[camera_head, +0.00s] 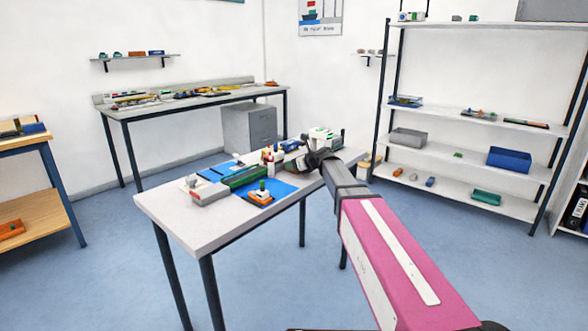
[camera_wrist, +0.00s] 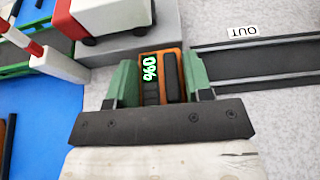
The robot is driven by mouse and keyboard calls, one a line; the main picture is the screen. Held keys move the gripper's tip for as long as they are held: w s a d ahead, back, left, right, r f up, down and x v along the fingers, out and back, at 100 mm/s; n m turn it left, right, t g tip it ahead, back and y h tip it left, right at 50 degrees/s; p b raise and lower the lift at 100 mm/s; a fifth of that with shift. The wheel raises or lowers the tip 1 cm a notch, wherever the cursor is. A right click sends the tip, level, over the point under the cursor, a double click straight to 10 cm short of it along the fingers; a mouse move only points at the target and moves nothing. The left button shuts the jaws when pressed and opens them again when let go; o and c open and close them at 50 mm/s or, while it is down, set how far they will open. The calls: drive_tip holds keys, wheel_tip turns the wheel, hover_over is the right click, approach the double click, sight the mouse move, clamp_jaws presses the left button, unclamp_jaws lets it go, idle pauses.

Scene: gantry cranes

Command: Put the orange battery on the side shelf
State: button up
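The orange battery (camera_wrist: 160,78), with dark panels and a white percentage label, is between the two green fingers of my gripper (camera_wrist: 160,88) in the wrist view. In the head view my gripper (camera_head: 300,158) is over the far right part of the grey table (camera_head: 180,222), and the battery cannot be made out there. Which shelf is the side shelf is not marked; a tall rack (camera_head: 463,158) stands at right and a small wall shelf (camera_head: 135,57) hangs at back left.
Blue mats (camera_head: 280,190), a green part and a red-and-white model lie near my gripper. A dark track with an "OUT" label (camera_wrist: 243,31) runs to the right. A workbench (camera_head: 150,107) stands at the back left, and a wooden-shelved bench (camera_head: 35,205) at far left. The floor between is clear.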

drive_tip(key=shift+c, duration=1.2)
drive_tip(key=shift+r, duration=0.1)
